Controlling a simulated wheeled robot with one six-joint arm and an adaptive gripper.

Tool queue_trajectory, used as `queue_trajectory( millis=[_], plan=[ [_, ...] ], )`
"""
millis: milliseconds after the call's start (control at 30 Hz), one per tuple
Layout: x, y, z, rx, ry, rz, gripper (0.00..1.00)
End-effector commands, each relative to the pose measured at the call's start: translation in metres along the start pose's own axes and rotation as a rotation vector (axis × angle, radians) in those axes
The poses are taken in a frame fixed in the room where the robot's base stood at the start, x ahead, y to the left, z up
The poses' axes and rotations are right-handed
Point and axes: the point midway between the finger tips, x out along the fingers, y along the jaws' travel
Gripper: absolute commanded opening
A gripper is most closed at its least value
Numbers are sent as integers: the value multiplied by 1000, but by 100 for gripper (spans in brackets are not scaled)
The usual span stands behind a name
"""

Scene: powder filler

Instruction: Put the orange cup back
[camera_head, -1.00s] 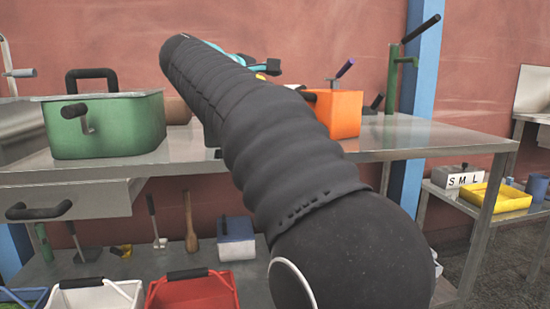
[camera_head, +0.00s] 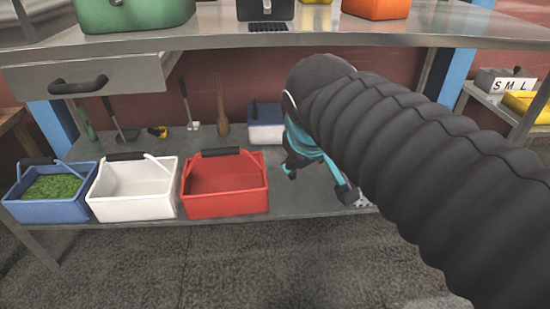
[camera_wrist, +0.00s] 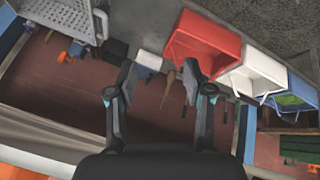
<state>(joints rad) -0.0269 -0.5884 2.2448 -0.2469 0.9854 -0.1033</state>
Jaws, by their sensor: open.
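My gripper (camera_wrist: 157,83) is open, with its two dark fingers spread and nothing between them. It points at the lower shelf (camera_head: 300,202). In the head view, my arm's end is low over that shelf, right of the red bin, and the fingers are largely hidden. I cannot make out the orange cup for certain. A small orange shape (camera_wrist: 63,57) lies at the left in the wrist view, too small to identify, apart from the fingers.
A blue bin (camera_head: 52,210) with green contents, a white bin (camera_head: 133,206) and a red bin (camera_head: 226,200) stand along the shelf front. A blue-and-white box (camera_head: 266,132) is behind. The tabletop edge (camera_head: 290,40) overhangs the shelf. A perforated grey tray (camera_wrist: 65,18) is in the wrist view.

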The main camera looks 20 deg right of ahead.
Motion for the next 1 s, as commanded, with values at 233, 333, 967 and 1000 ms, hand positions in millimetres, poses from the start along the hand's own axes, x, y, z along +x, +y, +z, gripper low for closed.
queue_trajectory(
  millis=[233,333,967,1000],
  plan=[
    [27,-58,69,228,1,-170,51],
    [30,-66,77,260,0,-192,51],
    [9,-59,66,263,-1,-195,51],
    [9,-59,66,263,-1,-195,51]
  ],
)
